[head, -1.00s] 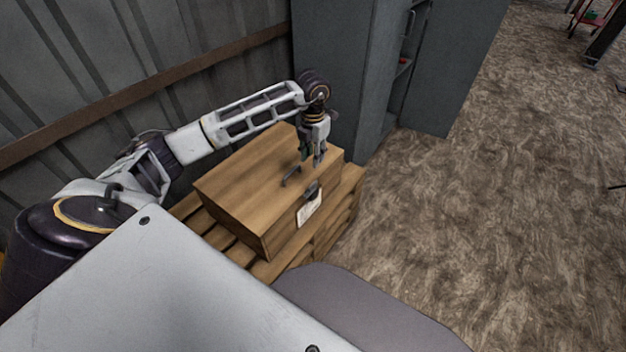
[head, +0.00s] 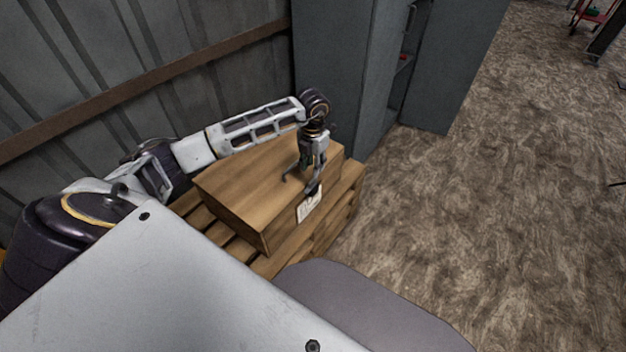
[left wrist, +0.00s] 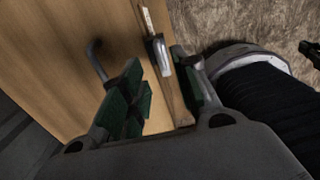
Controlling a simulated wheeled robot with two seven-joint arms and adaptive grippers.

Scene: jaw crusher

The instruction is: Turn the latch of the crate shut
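The wooden crate (head: 245,185) is closed and sits on a wooden pallet. It also fills the upper left of the left wrist view (left wrist: 60,60). The metal latch (left wrist: 158,52) is at the lid's front edge, above a white label (head: 308,205). My left gripper (head: 306,184) is over the front edge of the lid, pointing down. In the left wrist view its green-padded fingers (left wrist: 160,92) are apart, with the latch between and just beyond them. I cannot tell whether a finger touches it.
The wooden pallet (head: 338,222) stands under the crate. A grey cabinet (head: 340,75) is close behind it, and a corrugated metal wall (head: 130,50) runs along the left. The brown floor (head: 480,220) to the right is open.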

